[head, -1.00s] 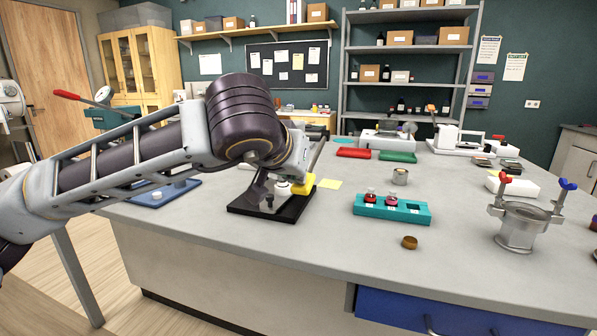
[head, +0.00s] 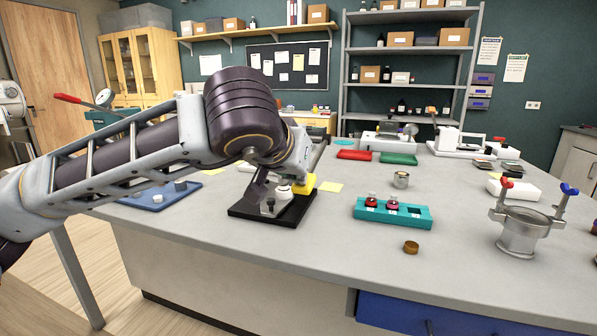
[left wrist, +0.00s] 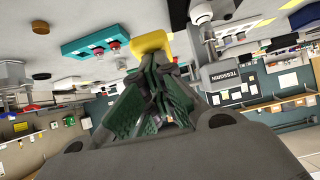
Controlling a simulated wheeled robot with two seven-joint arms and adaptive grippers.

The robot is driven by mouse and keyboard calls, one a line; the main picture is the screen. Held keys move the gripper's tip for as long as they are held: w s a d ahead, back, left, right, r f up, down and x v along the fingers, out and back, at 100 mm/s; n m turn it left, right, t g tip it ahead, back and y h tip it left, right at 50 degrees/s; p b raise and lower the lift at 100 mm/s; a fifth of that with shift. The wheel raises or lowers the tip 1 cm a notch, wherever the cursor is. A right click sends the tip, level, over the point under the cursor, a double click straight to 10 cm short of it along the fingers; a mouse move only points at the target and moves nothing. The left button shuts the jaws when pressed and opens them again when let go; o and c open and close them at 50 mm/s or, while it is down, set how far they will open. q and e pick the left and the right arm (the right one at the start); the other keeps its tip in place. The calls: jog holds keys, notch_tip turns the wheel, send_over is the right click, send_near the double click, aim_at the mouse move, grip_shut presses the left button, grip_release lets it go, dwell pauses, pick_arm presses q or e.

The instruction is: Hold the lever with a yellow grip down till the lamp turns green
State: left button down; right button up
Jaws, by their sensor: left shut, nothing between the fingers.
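The lever's yellow grip (head: 304,183) is at the right side of a small device on a black base (head: 240,210), partly behind my left wrist. In the left wrist view the yellow grip (left wrist: 150,42) is just beyond the fingertips; I cannot tell whether they touch it. My left gripper (left wrist: 155,68) is shut and empty. In the head view its fingers are largely hidden by my own wrist. A grey body marked TESGRIN (left wrist: 220,75) is right of the fingers in the left wrist view. I cannot make out a lit lamp or its colour. My right gripper is not in view.
A teal rack (head: 392,212) with small red-topped vials stands to the right, with a brown cap (head: 411,247) in front. A blue tray (head: 160,196) lies left, partly under my arm. A metal pot with red and blue clamps (head: 523,230) is far right.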

pick_arm(q)
jog(key=r+p+v, duration=0.1)
jog(key=p+v, duration=0.1)
jog(key=v, duration=1)
jog(key=shift+w+p, duration=0.3)
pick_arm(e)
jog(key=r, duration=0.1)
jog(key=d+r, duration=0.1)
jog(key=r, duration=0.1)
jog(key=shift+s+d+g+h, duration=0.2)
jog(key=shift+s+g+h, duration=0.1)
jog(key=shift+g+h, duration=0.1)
pick_arm(q)
jog(key=shift+d, duration=0.15)
jog(key=shift+f, duration=0.1)
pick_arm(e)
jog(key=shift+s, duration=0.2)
